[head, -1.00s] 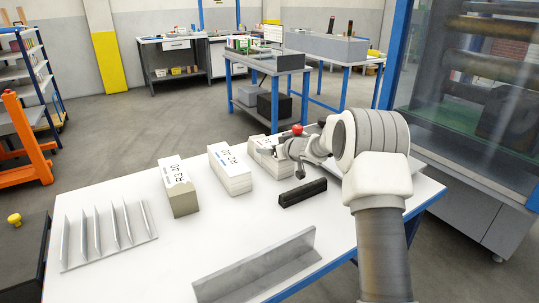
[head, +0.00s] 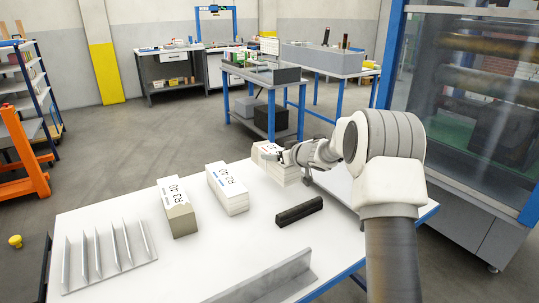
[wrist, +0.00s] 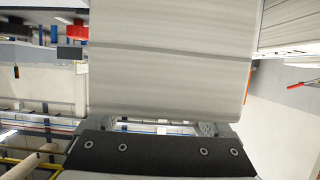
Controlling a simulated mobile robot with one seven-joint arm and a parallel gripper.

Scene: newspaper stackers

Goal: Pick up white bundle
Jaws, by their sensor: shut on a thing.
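Three bundles are in the head view. A white bundle (head: 282,176) at the far right of the row is in my gripper (head: 281,157), which is shut on it and holds it near the table's far edge, apparently raised. In the wrist view the held bundle (wrist: 170,60) fills the middle, pale and layered, against the dark gripper body (wrist: 155,155). A second white bundle (head: 233,198) with printed lettering stands on the table left of it. A beige-sided bundle (head: 182,218) with a white printed top stands further left.
The white table (head: 200,250) carries a black bar (head: 299,211), a metal angle piece (head: 265,278) and a slotted metal rack (head: 105,255). A glass-fronted machine (head: 480,110) stands at right. A blue-legged bench (head: 262,75) stands behind.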

